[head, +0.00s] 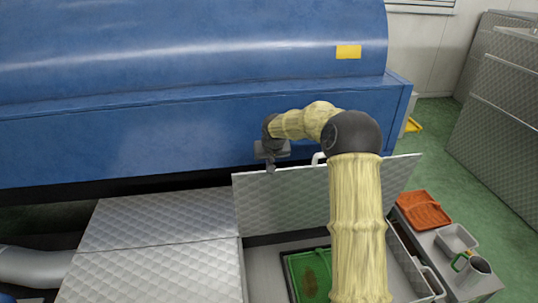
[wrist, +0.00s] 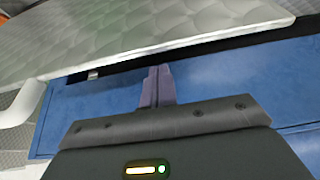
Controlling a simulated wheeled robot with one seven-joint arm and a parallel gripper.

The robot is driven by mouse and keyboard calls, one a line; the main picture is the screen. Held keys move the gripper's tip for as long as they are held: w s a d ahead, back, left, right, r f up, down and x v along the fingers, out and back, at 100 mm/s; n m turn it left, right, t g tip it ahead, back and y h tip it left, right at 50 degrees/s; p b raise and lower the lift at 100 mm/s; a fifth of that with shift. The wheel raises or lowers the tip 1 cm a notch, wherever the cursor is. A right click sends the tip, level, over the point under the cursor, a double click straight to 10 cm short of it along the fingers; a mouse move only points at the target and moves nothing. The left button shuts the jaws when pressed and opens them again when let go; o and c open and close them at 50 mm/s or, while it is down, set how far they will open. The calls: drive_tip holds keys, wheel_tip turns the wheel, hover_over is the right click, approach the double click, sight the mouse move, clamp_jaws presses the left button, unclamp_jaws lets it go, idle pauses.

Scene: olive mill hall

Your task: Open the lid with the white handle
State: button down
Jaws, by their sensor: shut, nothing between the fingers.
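The lid (head: 283,200), a grey diamond-patterned metal panel, stands raised and nearly upright in the head view, with the compartment in front of it uncovered. Its white handle (head: 318,158) shows at the top edge, partly hidden by my arm. In the wrist view the lid (wrist: 170,30) spans the top and the white handle (wrist: 20,105) is at the left. My gripper (head: 271,168) is by the lid's top edge, left of the handle, on the side of the blue machine. Its fingers (wrist: 157,85) are together and empty, apart from the handle. I cannot tell whether they touch the lid.
The blue machine (head: 180,140) stands close behind the lid. A green tray (head: 308,275) lies in the open compartment. At the right, an orange tray (head: 425,209), a grey container (head: 456,239) and a mug (head: 472,270) stand on a surface. Closed metal covers (head: 150,245) lie left.

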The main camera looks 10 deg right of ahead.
drive_tip(key=shift+s+f, duration=0.15)
drive_tip(key=shift+s, duration=0.7)
drive_tip(key=shift+a+f, duration=0.1)
